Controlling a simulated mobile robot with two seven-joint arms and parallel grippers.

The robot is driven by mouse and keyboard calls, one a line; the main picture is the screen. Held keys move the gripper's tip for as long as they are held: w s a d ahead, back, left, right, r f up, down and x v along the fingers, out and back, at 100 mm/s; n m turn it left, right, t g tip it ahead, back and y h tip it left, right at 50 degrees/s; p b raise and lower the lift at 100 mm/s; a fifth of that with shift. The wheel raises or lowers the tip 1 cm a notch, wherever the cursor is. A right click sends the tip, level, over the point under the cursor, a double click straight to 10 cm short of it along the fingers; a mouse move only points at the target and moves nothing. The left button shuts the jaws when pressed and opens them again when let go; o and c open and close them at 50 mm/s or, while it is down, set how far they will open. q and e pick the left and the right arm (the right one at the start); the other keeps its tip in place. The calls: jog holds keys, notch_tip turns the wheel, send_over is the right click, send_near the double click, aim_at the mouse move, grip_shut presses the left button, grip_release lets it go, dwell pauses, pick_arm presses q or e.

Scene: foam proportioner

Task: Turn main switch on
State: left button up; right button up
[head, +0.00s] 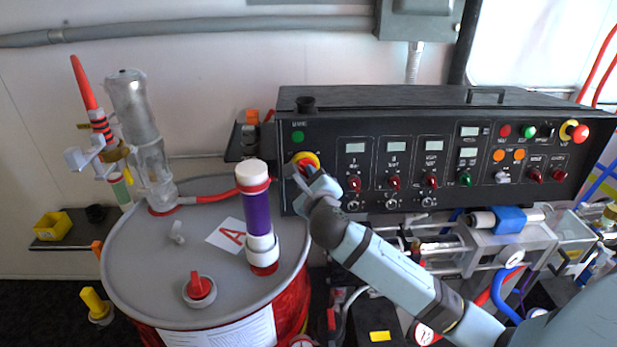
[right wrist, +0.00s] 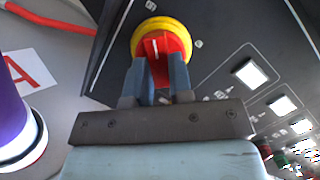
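The main switch (head: 306,159) is a red knob on a round yellow plate at the left end of the black control panel (head: 450,140). It also shows in the right wrist view (right wrist: 163,43), where a white mark runs down the knob's red handle. My right gripper (head: 302,170) is at the switch. In the right wrist view its two fingers (right wrist: 162,68) stand on either side of the red handle and appear closed on it; the finger tips partly hide the knob's lower part. A green round light (head: 298,137) sits above the switch. My left gripper is not in view.
A grey-lidded drum (head: 140,265) marked A stands left of the panel. A purple and white tube (head: 257,215) rises from its lid close to my right gripper. Clear pump parts and hoses (head: 500,245) lie below the panel on the right.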

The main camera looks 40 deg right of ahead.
grip_shut()
jog(key=m+h+p, duration=0.1)
jog(key=m, duration=0.3)
jog(key=shift+a, duration=0.1)
jog(key=m+h, duration=0.1)
jog(key=m, duration=0.2)
jog(key=m+h, duration=0.1)
jog(key=m, duration=0.2)
jog(key=shift+w+a+f+g+p, duration=0.1)
jog(key=shift+w+g+p, duration=0.05)
jog(key=shift+g+p, duration=0.2)
jog(key=m+h, duration=0.1)
jog(key=m, duration=0.2)
jog(key=m+g, duration=0.1)
jog(key=m, duration=0.2)
jog(key=shift+a+m+h, duration=0.2)
jog(key=shift+m+h, duration=0.2)
jog(key=shift+w+m+g+h, duration=0.15)
jog(key=shift+m+g, duration=0.3)
jog(key=shift+m, duration=0.8)
jog(key=shift+m+g+h, duration=0.25)
jog(key=shift+m+g, duration=0.15)
jog(key=shift+m, duration=0.85)
